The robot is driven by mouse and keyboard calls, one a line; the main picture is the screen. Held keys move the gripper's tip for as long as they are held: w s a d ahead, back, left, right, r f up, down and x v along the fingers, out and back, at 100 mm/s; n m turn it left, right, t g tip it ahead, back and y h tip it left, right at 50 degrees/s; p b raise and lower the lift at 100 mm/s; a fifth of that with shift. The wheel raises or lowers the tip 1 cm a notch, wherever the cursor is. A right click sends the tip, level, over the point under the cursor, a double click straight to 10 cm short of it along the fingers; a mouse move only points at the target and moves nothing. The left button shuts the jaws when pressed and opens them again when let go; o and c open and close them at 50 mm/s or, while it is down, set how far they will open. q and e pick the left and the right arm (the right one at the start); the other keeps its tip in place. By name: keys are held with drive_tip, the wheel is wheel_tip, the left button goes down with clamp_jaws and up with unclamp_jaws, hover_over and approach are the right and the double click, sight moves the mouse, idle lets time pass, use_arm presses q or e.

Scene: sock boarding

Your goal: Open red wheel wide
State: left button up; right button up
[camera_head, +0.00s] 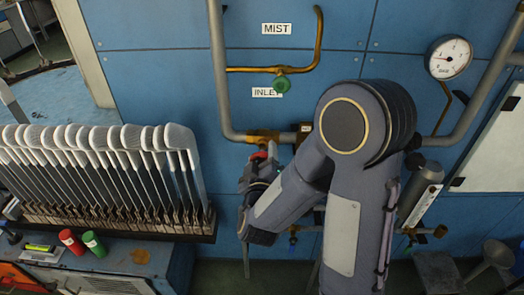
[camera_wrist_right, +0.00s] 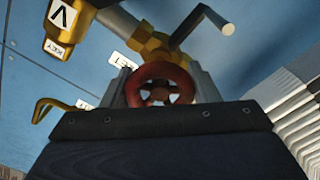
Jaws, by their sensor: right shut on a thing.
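The red wheel (camera_wrist_right: 160,84) is a small spoked handwheel on a brass valve body (camera_wrist_right: 155,45). In the right wrist view it sits between the two fingers of my right gripper (camera_wrist_right: 165,88), which is shut on it. In the head view my right gripper (camera_head: 257,180) is at the wall below the brass fitting (camera_head: 262,136) of the grey pipe. Only a bit of the red wheel (camera_head: 259,156) shows there, and my right arm hides much around it. My left gripper is not in view.
A green knob (camera_head: 281,84) sits on a copper pipe above, by the MIST and INLET labels. A round gauge (camera_head: 449,57) is at upper right. A rack of white sock boards (camera_head: 110,165) stands left, above a bench with a red can (camera_head: 71,241) and a green can (camera_head: 94,243).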

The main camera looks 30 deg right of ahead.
drive_tip(key=n+p, duration=0.4)
drive_tip(key=n, duration=0.2)
drive_tip(key=n+p, duration=0.3)
drive_tip(key=n, duration=0.2)
drive_tip(key=shift+n, duration=0.4)
idle(0.3)
drive_tip(key=o, duration=1)
drive_tip(key=shift+s, duration=0.1)
drive_tip(key=b+v, duration=0.1)
drive_tip(key=v, duration=0.6)
drive_tip(key=shift+s+a, duration=0.2)
drive_tip(key=shift+s, duration=0.15)
